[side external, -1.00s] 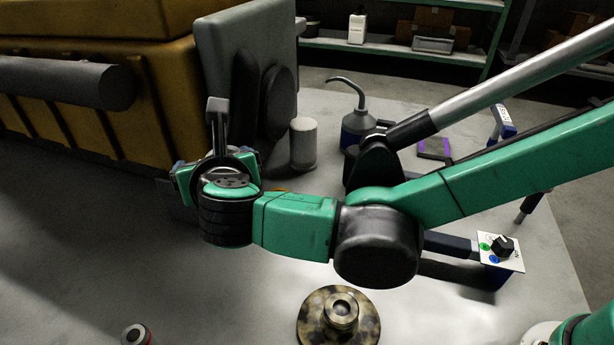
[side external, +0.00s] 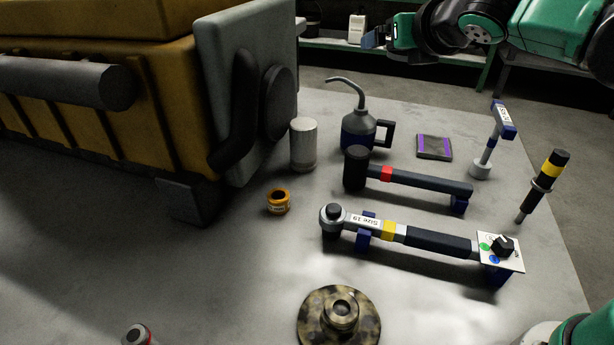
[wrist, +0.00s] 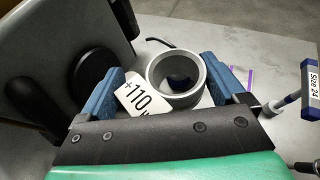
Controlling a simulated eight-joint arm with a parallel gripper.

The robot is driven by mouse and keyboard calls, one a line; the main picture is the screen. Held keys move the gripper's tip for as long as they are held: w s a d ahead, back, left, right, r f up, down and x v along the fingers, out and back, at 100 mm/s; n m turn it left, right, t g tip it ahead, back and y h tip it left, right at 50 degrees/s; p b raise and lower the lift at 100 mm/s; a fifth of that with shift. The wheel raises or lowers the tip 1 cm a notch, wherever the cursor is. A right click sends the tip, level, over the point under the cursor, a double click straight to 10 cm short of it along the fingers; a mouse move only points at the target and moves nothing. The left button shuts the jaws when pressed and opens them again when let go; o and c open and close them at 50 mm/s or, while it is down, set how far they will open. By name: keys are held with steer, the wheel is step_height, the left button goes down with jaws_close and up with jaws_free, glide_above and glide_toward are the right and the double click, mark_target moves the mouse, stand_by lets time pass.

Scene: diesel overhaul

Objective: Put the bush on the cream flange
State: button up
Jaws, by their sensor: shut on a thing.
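The bush (wrist: 158,73), a pale grey open ring, is between the blue jaws of my gripper (wrist: 165,86) in the wrist view. My gripper is shut on the bush. In the side view, my gripper (side external: 373,38) is high at the top, well above the table, and the bush is not clearly seen there. A round flange (side external: 312,322), mottled cream and brown with a raised hub, lies flat at the bottom centre of the side view, far from my gripper. Its hub carries no bush.
An orange ring (side external: 278,202) sits near the yellow engine (side external: 165,100). A pale cylinder (side external: 303,150), an oil can (side external: 357,132), a mallet (side external: 420,182) and a torque wrench (side external: 430,241) stand or lie behind the flange. The table left of the flange is mostly clear.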

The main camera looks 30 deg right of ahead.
steer(key=n+y, duration=0.2)
steer(key=y, duration=0.1)
glide_above(238, 253)
step_height(238, 253, down, 7)
steer(key=shift+f+t, duration=0.2)
steer(key=shift+t, duration=0.1)
step_height(238, 253, down, 20)
steer(key=shift+r, duration=0.2)
steer(key=shift+f, duration=0.1)
